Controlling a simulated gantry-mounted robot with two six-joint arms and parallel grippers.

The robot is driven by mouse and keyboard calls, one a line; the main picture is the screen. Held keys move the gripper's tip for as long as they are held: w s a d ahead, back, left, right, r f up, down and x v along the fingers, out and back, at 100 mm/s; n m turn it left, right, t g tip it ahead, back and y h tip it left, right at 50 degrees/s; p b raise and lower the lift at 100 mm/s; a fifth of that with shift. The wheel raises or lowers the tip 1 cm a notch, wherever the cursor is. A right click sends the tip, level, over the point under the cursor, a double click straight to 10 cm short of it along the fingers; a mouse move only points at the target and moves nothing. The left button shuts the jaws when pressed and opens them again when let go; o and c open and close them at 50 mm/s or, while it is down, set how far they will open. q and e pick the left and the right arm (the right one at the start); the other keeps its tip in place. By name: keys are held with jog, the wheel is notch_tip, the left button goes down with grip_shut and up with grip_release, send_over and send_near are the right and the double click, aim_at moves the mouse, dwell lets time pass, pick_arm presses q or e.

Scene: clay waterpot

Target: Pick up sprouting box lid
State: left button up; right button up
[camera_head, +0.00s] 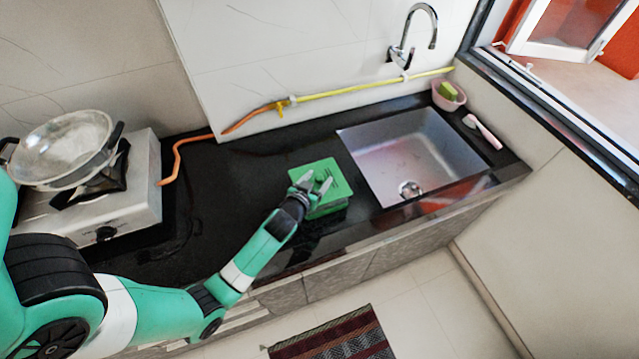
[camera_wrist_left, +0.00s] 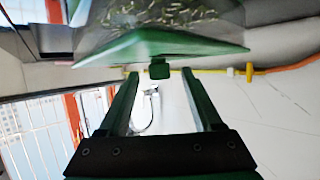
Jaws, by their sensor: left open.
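The sprouting box lid (camera_head: 328,167) is a green slotted square on top of the box, on the dark counter left of the sink. In the left wrist view, its green underside edge (camera_wrist_left: 160,42) shows with a small green tab (camera_wrist_left: 159,69). Above it in that picture is the see-through box (camera_wrist_left: 165,15) with seeds or sprouts inside. My left gripper (camera_head: 315,182) is open over the lid in the head view. In the wrist view its two fingers (camera_wrist_left: 160,75) stand apart, with the tab between their tips. Whether they touch it cannot be told. My right gripper is not in view.
The sink (camera_head: 405,150) lies to the right, with a faucet (camera_head: 412,40) behind it. An orange-yellow hose (camera_head: 340,95) runs along the wall. The counter left of the box is clear.

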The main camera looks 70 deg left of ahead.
pick_arm(q)
jog(key=shift+c, duration=0.4)
grip_shut()
jog(key=shift+r, duration=0.1)
